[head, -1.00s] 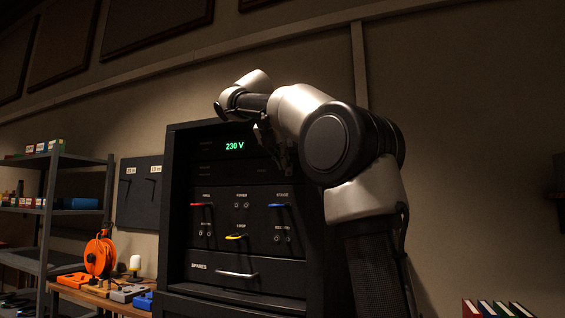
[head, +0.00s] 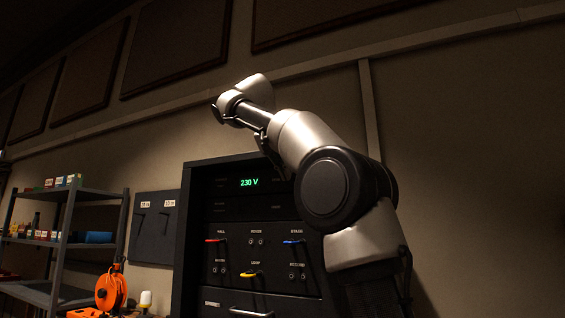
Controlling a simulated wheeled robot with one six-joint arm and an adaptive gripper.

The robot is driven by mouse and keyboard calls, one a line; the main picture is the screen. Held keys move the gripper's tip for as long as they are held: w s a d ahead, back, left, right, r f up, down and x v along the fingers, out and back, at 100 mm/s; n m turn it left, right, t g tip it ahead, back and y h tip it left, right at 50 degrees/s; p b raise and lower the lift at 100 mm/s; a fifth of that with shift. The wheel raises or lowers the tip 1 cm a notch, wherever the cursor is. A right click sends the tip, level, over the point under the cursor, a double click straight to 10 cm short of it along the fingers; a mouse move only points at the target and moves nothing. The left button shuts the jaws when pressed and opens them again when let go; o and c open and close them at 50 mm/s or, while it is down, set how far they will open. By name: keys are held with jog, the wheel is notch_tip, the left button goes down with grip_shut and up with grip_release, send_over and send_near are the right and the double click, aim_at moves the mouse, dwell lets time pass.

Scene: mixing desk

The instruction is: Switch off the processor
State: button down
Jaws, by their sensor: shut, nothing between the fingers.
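A dark equipment rack (head: 190,240) stands in the middle of the head view. Its upper panel has a lit green "230 V" display (head: 249,183) and small dim labels. Below is a patch panel (head: 232,256) with red, blue and yellow plugs and labels such as HALL, STAGE and LOOP. I cannot tell which unit is the processor, and no power switch is clearly visible. My gripper (head: 272,158) is shut and empty in front of the rack's top edge, apart from the controls as far as I can see. It is dark and partly hidden by my forearm.
A drawer with a pale handle (head: 251,312) is below the plugs. At left are a dark wall board (head: 155,228), a metal shelf (head: 100,193) with small boxes, and an orange cable reel (head: 111,290). My arm covers the rack's right side.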

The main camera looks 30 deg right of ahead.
jog(key=shift+r+v, duration=0.2)
jog(key=shift+v, duration=1.1)
jog(key=shift+w+d, duration=0.1)
jog(key=shift+w, duration=0.05)
